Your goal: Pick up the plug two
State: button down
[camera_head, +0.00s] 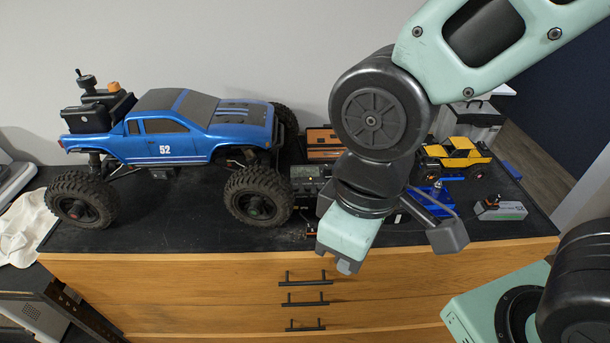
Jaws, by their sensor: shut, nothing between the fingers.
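I cannot pick out plug two for certain. A small battery-like pack (500,210) with a dark and orange piece on top lies at the right end of the black dresser top. Small dark parts (311,229) lie near the front edge, just left of my gripper, too small to identify. My gripper (347,266) points down over the front edge of the dresser top, in front of the drawer face in the picture. It is shut and empty. My arm hides part of the dresser top behind it.
A big blue truck (170,140) with large wheels fills the left of the dresser top (180,238). A yellow crawler (455,154) and a blue tool (432,200) stand right of my arm. A brown box (323,140) is behind. A white cloth (22,232) lies far left.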

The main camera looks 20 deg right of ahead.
aim_at(489, 201)
jog(key=z, duration=1.35)
